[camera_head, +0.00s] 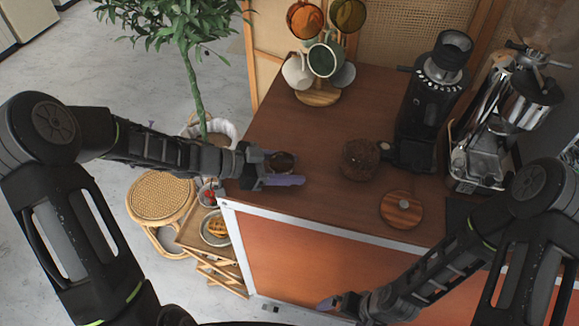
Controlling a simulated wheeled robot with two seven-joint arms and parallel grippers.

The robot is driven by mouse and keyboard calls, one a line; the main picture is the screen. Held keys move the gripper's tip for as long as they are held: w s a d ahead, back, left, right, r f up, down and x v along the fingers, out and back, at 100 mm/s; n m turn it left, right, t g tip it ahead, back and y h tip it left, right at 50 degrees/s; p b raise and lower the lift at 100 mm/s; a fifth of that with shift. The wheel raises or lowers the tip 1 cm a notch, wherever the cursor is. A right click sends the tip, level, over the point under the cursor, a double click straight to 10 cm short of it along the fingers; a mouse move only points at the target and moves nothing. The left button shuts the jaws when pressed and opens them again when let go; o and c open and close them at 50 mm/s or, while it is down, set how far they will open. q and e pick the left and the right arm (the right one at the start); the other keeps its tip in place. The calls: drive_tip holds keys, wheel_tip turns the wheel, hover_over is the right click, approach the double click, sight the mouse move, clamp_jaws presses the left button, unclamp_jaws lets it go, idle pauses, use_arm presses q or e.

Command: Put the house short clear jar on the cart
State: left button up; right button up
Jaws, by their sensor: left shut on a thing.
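A small, short jar with dark contents (283,160) is at the left part of the wooden cart top (300,215). My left gripper (284,169) is shut on it, with the fingers on either side of it. Whether its base touches the cart top is hard to tell. A larger clear jar of brown contents (359,160) stands to its right, apart from my gripper. My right gripper (332,303) is low in front of the cart, away from both jars; its jaw opening is not clear.
A round wooden lid (401,209) lies near the front edge. A black grinder (430,105) and an espresso machine (490,135) stand right. A mug tree (318,95) stands at the back. A plant (185,30) and rattan stool (160,193) are left.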

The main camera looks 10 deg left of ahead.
use_arm(q)
drive_tip(key=o, duration=1.6)
drive_tip(key=shift+a+r, duration=0.1)
drive_tip(key=shift+r, duration=0.05)
drive_tip(key=v, duration=1.1)
drive_tip(key=shift+s+a+r+b, duration=0.1)
drive_tip(key=shift+s+a+b, duration=0.2)
drive_tip(key=shift+b, duration=0.05)
